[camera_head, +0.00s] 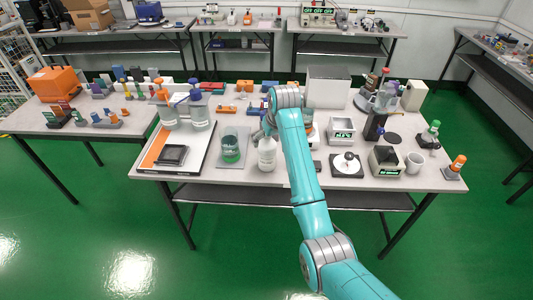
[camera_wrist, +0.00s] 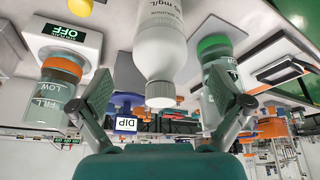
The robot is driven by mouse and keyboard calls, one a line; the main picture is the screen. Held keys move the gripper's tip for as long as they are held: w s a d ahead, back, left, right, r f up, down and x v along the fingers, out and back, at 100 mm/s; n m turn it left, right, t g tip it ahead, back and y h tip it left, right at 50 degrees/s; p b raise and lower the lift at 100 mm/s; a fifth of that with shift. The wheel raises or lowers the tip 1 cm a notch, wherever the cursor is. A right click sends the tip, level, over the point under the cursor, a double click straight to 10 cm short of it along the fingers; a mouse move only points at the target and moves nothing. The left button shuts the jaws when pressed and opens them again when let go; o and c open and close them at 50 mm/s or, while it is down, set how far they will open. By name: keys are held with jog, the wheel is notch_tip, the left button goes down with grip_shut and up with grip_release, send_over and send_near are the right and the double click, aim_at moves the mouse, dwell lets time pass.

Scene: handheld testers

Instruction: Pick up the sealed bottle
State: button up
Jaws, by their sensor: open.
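A pale, translucent bottle (camera_head: 267,155) with a closed cap stands near the front middle of the table. In the wrist view, which is upside down, this bottle (camera_wrist: 163,45) has a grey ribbed cap and faint print ending in "mg/L". My gripper (camera_wrist: 162,85) is open, with one finger on each side of the bottle's cap end in the picture. I see no contact, and how far the bottle is from the fingers cannot be told. In the head view my gripper (camera_head: 264,128) is small and partly hidden by my wrist, just behind the bottle's top.
A beaker with green liquid (camera_head: 231,147) stands close left of the bottle; it also shows in the wrist view (camera_wrist: 218,75). A beaker with orange liquid (camera_wrist: 57,90) stands on the other side. Wash bottles (camera_head: 199,112) stand at the left.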

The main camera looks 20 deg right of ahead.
aim_at(267, 145)
jog(key=shift+x, duration=2.95)
jog(key=shift+w+r, duration=0.1)
jog(key=shift+w, duration=0.1)
jog(key=c, duration=1.7)
jog(key=shift+r, duration=0.1)
